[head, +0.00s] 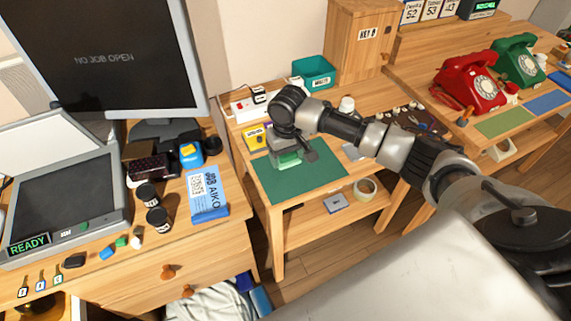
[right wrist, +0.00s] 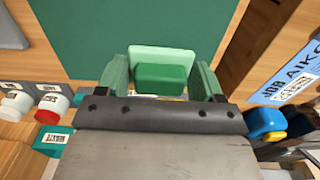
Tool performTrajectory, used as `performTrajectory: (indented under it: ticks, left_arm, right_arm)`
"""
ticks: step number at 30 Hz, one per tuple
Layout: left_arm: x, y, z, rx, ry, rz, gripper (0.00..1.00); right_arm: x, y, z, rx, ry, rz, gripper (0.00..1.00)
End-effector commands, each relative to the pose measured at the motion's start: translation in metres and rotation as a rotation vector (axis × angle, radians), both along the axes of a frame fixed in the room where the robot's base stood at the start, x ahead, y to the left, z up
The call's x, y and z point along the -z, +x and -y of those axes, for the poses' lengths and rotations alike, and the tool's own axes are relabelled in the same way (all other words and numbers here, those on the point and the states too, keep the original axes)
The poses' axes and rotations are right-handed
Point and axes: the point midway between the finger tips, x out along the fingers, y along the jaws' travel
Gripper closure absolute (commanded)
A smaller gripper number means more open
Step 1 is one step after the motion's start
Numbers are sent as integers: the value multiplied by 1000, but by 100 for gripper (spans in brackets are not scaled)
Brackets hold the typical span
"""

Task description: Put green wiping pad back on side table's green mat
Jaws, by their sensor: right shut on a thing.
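The green wiping pad (right wrist: 162,76) has a pale green plate and a darker green block, seen between the two fingers in the right wrist view. My right gripper (right wrist: 162,82) is shut on it. In the head view the right gripper (head: 293,152) holds the pad (head: 284,158) over the back part of the dark green mat (head: 310,184) on the side table. The mat also fills the upper middle of the right wrist view (right wrist: 130,38). I cannot tell whether the pad touches the mat. My left gripper is not in view.
A teal bin (head: 315,72), a yellow item (head: 255,137) and a white jar (head: 346,104) stand around the mat. A tape roll (head: 365,188) lies on the shelf below. Red (head: 470,82) and green (head: 518,60) phones stand at right. The mat's front is clear.

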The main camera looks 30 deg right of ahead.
Motion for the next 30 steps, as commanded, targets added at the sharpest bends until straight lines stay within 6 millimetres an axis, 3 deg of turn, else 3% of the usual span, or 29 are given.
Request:
performTrajectory:
  ticks: [5,13,25,26,30]
  left_arm:
    - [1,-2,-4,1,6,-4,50]
    - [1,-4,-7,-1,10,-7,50]
    - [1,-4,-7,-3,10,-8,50]
    - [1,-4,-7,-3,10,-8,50]
    - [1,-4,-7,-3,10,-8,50]
  right_arm:
    - [8,8,-3,-2,0,0,55]
    - [42,7,-2,0,-2,1,55]
    - [48,7,-2,-1,-1,0,55]
    - [48,7,-2,-2,-1,0,31]
    - [48,7,-2,-2,-1,1,10]
